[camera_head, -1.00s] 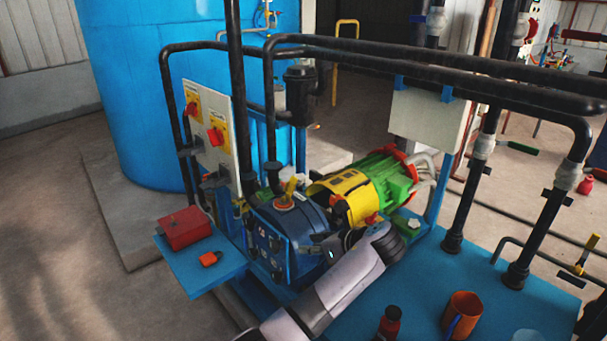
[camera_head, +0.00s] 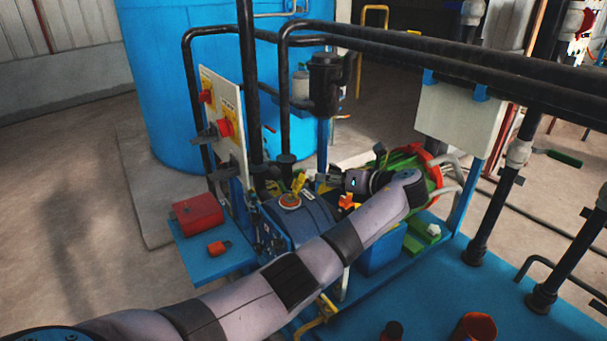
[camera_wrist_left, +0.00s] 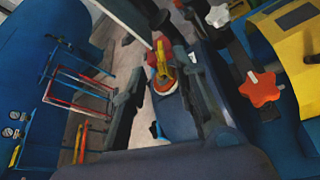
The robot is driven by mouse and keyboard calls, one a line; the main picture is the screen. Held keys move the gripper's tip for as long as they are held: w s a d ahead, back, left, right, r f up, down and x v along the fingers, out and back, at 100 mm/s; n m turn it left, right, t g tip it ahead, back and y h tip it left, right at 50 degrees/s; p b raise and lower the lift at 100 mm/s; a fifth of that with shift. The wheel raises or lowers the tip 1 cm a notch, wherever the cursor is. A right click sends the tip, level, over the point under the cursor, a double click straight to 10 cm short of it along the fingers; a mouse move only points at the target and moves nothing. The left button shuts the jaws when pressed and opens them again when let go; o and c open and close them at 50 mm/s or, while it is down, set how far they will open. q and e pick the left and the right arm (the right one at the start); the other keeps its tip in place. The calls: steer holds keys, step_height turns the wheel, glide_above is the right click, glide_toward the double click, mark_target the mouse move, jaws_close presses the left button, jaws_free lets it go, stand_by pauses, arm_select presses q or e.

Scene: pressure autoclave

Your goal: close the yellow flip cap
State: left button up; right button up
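The yellow flip cap (camera_head: 299,184) stands up, open, above a red-orange ring (camera_head: 290,201) on top of the blue rounded housing (camera_head: 313,215). The cap also shows in the left wrist view (camera_wrist_left: 163,66), with the ring (camera_wrist_left: 164,87) just below it. My left gripper (camera_head: 319,183) is just right of the cap in the head view. In the left wrist view my left gripper (camera_wrist_left: 160,75) is open, its dark fingers spread on either side of the cap with nothing held. I cannot tell whether a finger touches it. My right gripper is not in view.
Black pipes (camera_head: 253,90) rise close behind the housing. A green motor with a red rim (camera_head: 430,160) lies to the right. A red box (camera_head: 197,214) is on a blue shelf at left. An orange cup (camera_head: 475,327) and a dark bottle stand on the blue platform.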

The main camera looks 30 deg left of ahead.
mark_target(303, 175)
arm_select(q)
steer(key=x, duration=0.9)
steer(key=shift+a+f, duration=0.1)
steer(key=shift+a, duration=0.2)
steer(key=shift+w+a+f, duration=0.15)
steer(key=shift+a, duration=0.2)
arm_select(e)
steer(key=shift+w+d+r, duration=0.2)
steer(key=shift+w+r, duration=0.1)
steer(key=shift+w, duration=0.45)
arm_select(q)
jaws_close()
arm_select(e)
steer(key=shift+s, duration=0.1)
